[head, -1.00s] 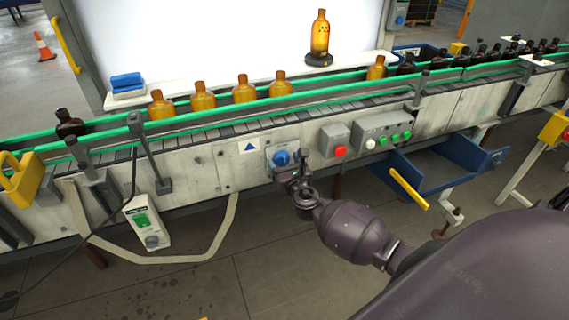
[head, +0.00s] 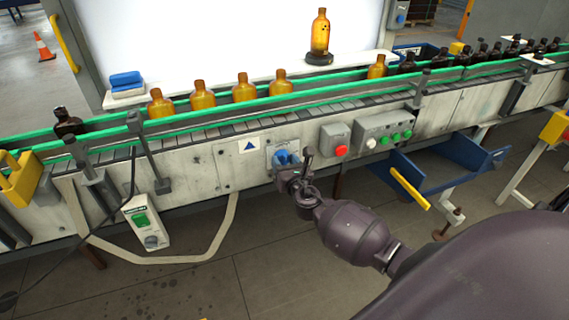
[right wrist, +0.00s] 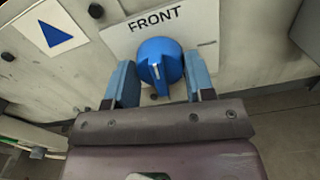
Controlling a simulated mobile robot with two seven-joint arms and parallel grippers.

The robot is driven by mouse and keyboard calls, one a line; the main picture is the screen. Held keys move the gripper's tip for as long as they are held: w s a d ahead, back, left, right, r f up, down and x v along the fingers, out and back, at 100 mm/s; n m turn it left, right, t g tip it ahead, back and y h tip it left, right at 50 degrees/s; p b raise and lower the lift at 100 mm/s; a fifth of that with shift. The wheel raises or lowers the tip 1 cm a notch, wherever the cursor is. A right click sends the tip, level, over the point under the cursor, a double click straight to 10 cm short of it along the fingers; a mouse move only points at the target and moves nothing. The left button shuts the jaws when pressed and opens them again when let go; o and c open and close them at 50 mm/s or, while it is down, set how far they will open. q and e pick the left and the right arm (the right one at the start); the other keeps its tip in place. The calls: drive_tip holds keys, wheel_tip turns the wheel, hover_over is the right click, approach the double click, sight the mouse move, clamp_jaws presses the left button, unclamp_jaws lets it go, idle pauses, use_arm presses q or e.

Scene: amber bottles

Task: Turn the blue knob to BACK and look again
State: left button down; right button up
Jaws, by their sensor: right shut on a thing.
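The blue knob (head: 281,158) is on the conveyor's front panel. It also shows in the right wrist view (right wrist: 160,60), under a plate reading FRONT (right wrist: 152,20); a short white line marks its face. My right gripper (head: 288,168) is at the knob; in the right wrist view its two blue-tipped fingers (right wrist: 159,84) are on either side of the knob, shut on it. In the head view the gripper partly covers the knob. An amber bottle (head: 320,35) stands upright on a dark round stand (head: 319,58) before the white backboard. My left gripper is out of view.
Several amber bottles and dark bottles stand on the belt between green rails (head: 210,113). A grey box with a red button (head: 341,150) and a panel with green buttons (head: 395,138) sit right of the knob. A blue open bin (head: 465,153) juts out below right.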

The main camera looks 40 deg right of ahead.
drive_tip(key=m+b, duration=0.1)
drive_tip(key=m, duration=0.2)
drive_tip(key=shift+f, duration=0.15)
drive_tip(key=m+b, duration=0.1)
drive_tip(key=m, duration=0.7)
drive_tip(key=shift+m+b, duration=0.3)
drive_tip(key=shift+b, duration=0.1)
drive_tip(key=shift+m, duration=1.2)
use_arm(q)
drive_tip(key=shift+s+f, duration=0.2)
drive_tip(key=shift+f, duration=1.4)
use_arm(e)
drive_tip(key=shift+m, duration=1.1)
drive_tip(key=o, duration=0.9)
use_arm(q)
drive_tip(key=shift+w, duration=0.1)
